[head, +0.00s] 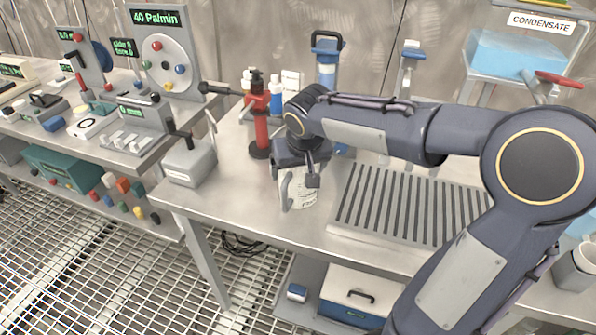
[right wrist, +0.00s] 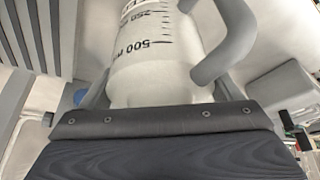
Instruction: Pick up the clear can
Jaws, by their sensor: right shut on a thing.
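The clear can (head: 299,193) is a whitish, see-through measuring can with dark graduation marks and a grey handle. It is near the front edge of the steel bench, left of a slotted grate. I cannot tell whether its base touches the bench. My right gripper (head: 298,174) comes down on it from above and is shut on it, hiding its top. In the right wrist view the can (right wrist: 150,66) fills the middle, with its 250 and 500 marks showing and its handle at the right. My left gripper is not in view.
The slotted grate (head: 402,204) lies right of the can. A red hand pump (head: 260,131) and a grey box with a lever (head: 188,162) stand to the left. A blue-topped cylinder (head: 327,66) and a condensate tank (head: 513,53) are behind. Bare bench (head: 235,187) lies left of the can.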

